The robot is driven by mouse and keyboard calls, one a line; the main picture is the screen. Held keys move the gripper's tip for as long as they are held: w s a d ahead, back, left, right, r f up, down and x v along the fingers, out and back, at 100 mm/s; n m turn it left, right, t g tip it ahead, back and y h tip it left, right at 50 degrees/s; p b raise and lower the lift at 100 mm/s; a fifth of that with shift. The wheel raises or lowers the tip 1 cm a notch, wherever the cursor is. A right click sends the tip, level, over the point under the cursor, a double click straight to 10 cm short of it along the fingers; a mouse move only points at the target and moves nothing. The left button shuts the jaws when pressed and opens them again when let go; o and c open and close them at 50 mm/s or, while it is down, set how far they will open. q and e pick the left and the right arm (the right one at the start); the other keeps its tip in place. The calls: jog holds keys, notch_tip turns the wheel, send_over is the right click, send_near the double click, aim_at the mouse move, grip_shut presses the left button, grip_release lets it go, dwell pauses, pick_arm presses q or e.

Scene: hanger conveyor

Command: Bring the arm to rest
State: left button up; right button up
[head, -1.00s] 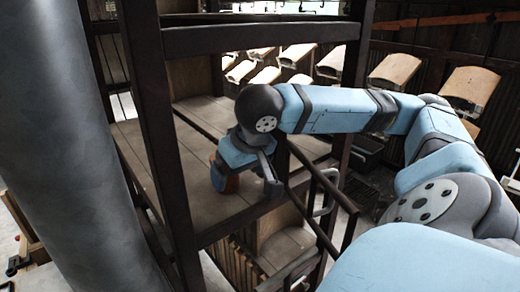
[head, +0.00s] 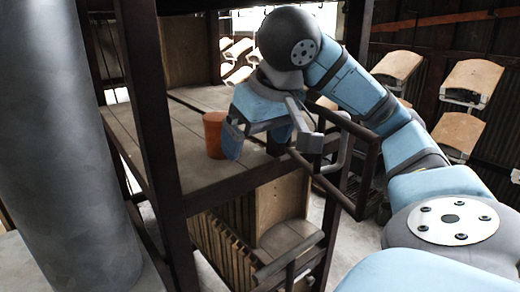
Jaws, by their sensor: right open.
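My right arm comes in from the right. Its gripper (head: 258,138) hangs at the near edge of the wooden shelf (head: 190,182), its blue fingers apart with nothing seen between them. An orange-brown pot (head: 214,134) stands upright on the shelf, just left of the gripper. The left finger is close to the pot and overlaps its edge in the view; I cannot tell whether they touch. My left gripper is not in view.
A dark post (head: 150,120) of the shelf frame rises left of the pot. A dark rectangular frame (head: 357,207) is close to the right of my gripper. Curved wooden seats (head: 398,64) hang at the back right. A slatted wooden structure (head: 220,245) is below the shelf.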

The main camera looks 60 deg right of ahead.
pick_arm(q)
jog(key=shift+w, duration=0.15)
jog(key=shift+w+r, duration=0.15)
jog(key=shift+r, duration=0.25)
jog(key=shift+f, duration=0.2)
